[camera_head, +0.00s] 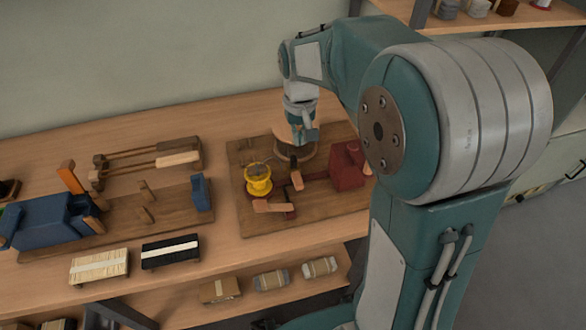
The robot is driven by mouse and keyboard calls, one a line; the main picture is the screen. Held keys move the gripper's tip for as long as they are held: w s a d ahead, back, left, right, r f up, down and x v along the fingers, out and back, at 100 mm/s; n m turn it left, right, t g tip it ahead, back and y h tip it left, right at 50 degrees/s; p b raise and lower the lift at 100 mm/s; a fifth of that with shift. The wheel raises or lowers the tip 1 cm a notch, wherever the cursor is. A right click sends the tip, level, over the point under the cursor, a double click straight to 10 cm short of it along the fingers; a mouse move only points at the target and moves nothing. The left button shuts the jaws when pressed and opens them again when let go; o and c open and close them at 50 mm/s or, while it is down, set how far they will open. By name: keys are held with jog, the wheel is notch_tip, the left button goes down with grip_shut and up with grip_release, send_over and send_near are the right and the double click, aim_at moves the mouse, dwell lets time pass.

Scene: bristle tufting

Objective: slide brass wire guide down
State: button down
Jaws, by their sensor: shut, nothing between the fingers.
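My gripper (300,142) points down over the right wooden board (342,217), behind a yellow spool (258,180). It is shut, with nothing between its fingers. Its fingertips are small and dark here, and whether they touch anything cannot be told. The brass wire guide cannot be clearly picked out; it may be among the small parts near my fingertips.
A blue vise-like fixture (45,222) and a blue block (200,193) are on the left board. Wooden-handled tools (178,158) lie behind it. A pale bristle bundle (99,267) and a black one (170,252) lie near the front edge. Several bundles rest on a lower shelf (300,287).

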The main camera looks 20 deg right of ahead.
aim_at(299, 182)
notch_tip(299, 182, down, 14)
jog(key=shift+f, duration=0.1)
dwell(0.5)
notch_tip(299, 182, down, 3)
jog(key=shift+f, duration=0.2)
jog(key=shift+s+f, duration=0.1)
jog(key=shift+s, duration=0.05)
notch_tip(299, 182, up, 14)
jog(key=s+r+t, duration=0.2)
jog(key=s+r, duration=0.3)
jog(key=s, duration=0.5)
jog(key=s+r+t, duration=0.3)
jog(key=s+r, duration=0.3)
jog(key=s, duration=0.5)
jog(key=shift+s+r+t, duration=0.2)
jog(key=shift+r+t, duration=0.1)
